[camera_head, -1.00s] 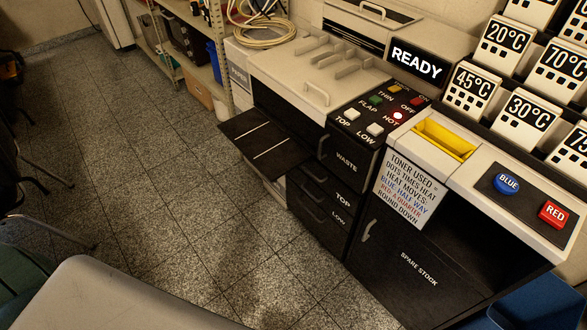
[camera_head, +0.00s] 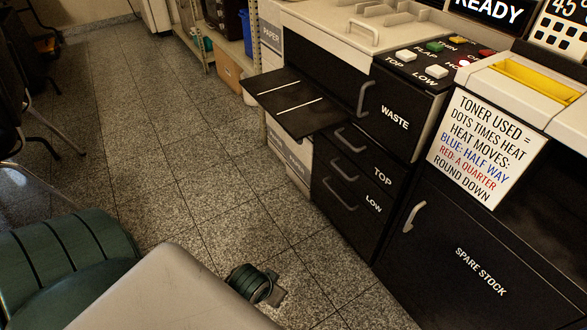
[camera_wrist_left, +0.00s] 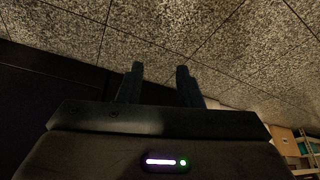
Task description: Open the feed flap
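A dark flap (camera_head: 300,101) with two white lines stands out level from the left part of the machine, in the head view. It looks folded out, with a dark opening behind it. A green piece (camera_head: 434,46) marked FLAP sits on the black control panel (camera_head: 421,74), beside white TOP (camera_head: 405,57) and LOW (camera_head: 437,71) buttons. My left gripper (camera_wrist_left: 158,82) is open and empty in the left wrist view, its two dark fingers apart over the speckled floor. I cannot make out its fingers in the head view. My right gripper is not in view.
Below the panel are a WASTE drawer (camera_head: 395,117), TOP and LOW drawers (camera_head: 343,165) with handles, and a SPARE STOCK door (camera_head: 445,240). A toner note (camera_head: 487,150) hangs at the right. The tiled floor (camera_head: 190,165) in front is mostly clear.

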